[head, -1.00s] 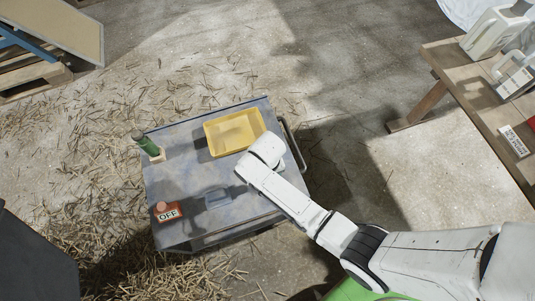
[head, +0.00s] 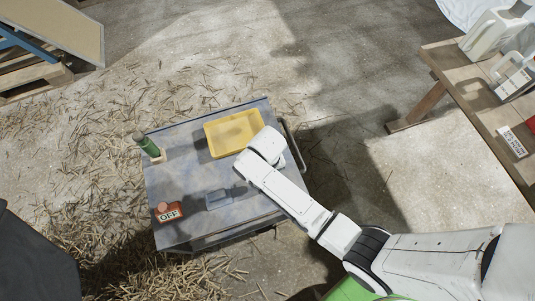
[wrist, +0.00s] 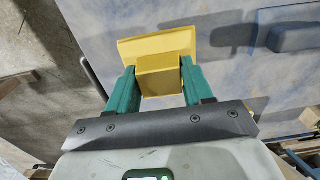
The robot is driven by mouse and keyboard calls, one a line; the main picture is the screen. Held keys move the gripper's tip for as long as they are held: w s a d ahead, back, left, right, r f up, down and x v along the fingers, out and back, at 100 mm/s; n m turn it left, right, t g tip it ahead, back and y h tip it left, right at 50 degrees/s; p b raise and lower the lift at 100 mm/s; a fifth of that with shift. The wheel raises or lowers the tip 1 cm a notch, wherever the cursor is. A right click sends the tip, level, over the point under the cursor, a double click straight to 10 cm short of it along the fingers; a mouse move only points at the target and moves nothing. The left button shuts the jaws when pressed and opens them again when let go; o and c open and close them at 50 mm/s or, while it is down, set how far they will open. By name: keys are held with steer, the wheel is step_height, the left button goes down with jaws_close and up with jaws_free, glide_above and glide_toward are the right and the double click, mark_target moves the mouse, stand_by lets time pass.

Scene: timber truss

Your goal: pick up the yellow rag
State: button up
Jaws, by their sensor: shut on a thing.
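My gripper (wrist: 154,85) shows in the wrist view with two green fingers shut on a yellow thing, taken as the yellow rag (wrist: 158,42). It looks stiff: a block sits between the fingers and a wider flat part lies beyond them. It appears over the grey cart top (wrist: 230,80); I cannot tell whether it touches it. In the head view my wrist hides the fingers and the yellow thing. My wrist is over the right part of the cart top (head: 180,180), close to a yellow tray (head: 212,145).
A green bottle (head: 147,146) stands at the cart's left edge. A handle (head: 292,145) is on the right side. A wooden table (head: 480,95) stands at the right.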

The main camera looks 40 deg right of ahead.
steer(key=s+a+r+p, duration=0.1)
steer(key=s+r+p, duration=0.1)
steer(key=s+r, duration=0.8)
steer(key=s, duration=0.4)
steer(key=shift+a, duration=0.3)
